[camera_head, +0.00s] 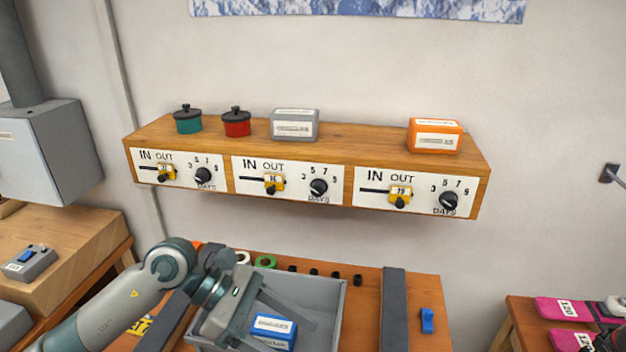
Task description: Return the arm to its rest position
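My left arm (120,302) comes in from the lower left and bends at its wrist over a grey bin. My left gripper (280,318) is over the bin (340,312), pointing right and down, with its fingers apart. A blue box with a white label (274,330) lies in the bin and shows between and below the fingers. I cannot tell whether a finger touches it. My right arm and gripper are not in view.
A wooden wall shelf (349,150) with sliders and dials holds a teal pot (187,120), a red pot (236,122), a grey box (294,125) and an orange box (434,135). A dark bar (394,305) and blue clip (427,320) lie right of the bin.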

